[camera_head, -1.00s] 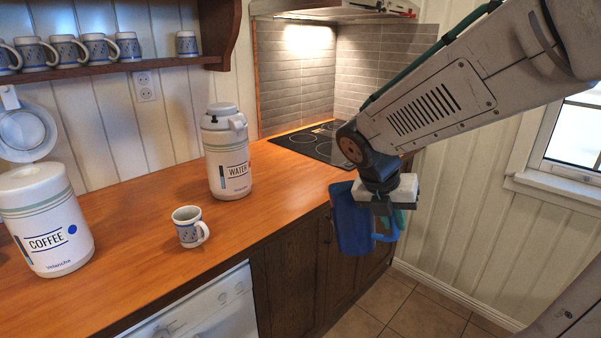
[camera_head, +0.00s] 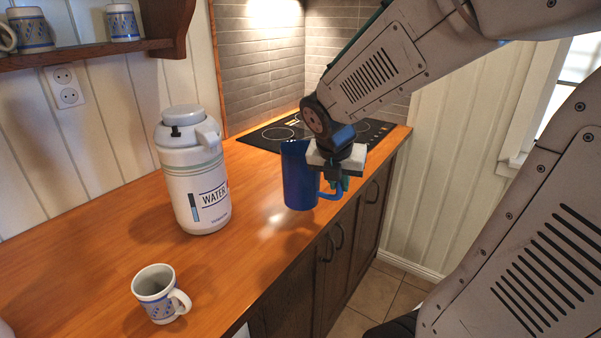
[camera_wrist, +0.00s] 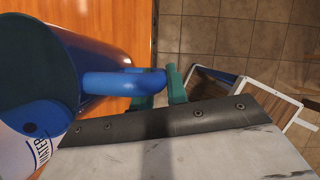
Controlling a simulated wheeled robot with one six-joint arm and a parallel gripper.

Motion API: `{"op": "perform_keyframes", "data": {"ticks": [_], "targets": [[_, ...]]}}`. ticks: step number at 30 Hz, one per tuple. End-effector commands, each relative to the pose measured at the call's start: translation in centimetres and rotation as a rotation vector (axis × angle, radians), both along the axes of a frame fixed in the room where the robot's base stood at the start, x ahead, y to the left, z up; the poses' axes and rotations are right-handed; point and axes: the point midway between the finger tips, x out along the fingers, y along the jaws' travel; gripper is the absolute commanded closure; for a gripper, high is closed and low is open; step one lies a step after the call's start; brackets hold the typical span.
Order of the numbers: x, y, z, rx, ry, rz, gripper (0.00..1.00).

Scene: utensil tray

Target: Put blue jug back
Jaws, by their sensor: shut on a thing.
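The blue jug (camera_head: 298,178) hangs upright from my gripper (camera_head: 338,184), over the front part of the wooden counter. My gripper is shut on the jug's handle. In the wrist view the jug (camera_wrist: 95,45) fills the upper left, and its handle (camera_wrist: 120,83) reaches to the green fingertips (camera_wrist: 160,90). The jug's open top shows dark at the left edge. Whether its base touches the counter is hard to tell; it seems to be a little above it.
A white water flask (camera_head: 193,175) stands on the counter (camera_head: 110,250) to the left of the jug. A patterned mug (camera_head: 157,295) stands nearer the front. A black cooktop (camera_head: 275,132) lies behind. Cabinet doors (camera_head: 335,255) drop below the counter's right edge.

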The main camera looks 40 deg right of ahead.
Motion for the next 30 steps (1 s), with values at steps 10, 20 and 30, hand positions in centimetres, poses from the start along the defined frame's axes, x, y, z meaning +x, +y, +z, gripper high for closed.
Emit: {"op": "perform_keyframes", "data": {"ticks": [10,20,30], "targets": [[7.3,-5.2,-0.9,0.001,0.002,-0.004,1.0],[9.7,-6.9,-1.1,0.0,0.0,-0.002,1.0],[9.8,-6.9,-4.7,0.0,0.0,-0.002,1.0]]}}
